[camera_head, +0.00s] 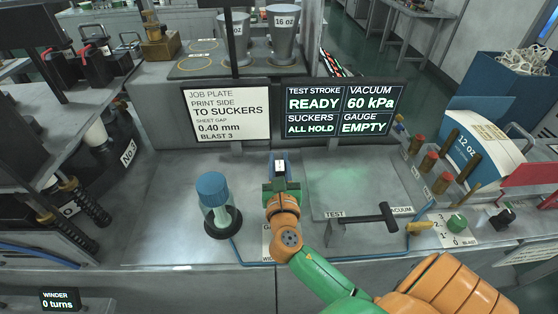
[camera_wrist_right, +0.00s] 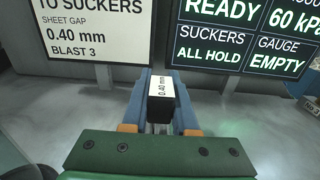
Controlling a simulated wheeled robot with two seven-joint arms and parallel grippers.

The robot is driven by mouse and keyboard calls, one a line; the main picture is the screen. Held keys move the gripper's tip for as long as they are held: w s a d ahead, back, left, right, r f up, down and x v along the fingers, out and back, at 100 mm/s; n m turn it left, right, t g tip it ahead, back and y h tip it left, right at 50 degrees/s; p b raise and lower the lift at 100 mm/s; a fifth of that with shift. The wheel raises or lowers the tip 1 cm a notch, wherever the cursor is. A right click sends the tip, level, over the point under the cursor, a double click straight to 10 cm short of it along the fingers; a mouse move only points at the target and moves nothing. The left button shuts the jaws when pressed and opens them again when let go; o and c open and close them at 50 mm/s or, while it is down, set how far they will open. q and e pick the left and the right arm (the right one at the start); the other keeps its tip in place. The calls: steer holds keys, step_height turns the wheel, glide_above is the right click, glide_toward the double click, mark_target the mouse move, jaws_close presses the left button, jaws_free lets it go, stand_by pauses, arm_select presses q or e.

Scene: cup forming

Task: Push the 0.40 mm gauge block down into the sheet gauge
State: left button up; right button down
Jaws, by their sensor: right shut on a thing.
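The 0.40 mm gauge block (camera_wrist_right: 161,100) is dark with a white label on top. In the head view the block's label (camera_head: 280,166) shows just beyond my right gripper (camera_head: 281,186). My right gripper is shut on the block; its green body fills the lower part of the wrist view. The block's underside is hidden, so I cannot tell how deep it sits. My left gripper is not in view.
A screen (camera_head: 339,111) reads READY, ALL HOLD, 60 kPa and GAUGE EMPTY. A job plate (camera_head: 227,115) reads 0.40 mm. A blue-capped cylinder (camera_head: 214,190) stands left of my right gripper. A black T-handle (camera_head: 380,216) is on the right. Bench between cylinder and gripper is clear.

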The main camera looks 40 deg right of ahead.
steer(key=shift+f+b, duration=1)
steer(key=shift+f, duration=0.35)
steer(key=c, duration=0.6)
jaws_free()
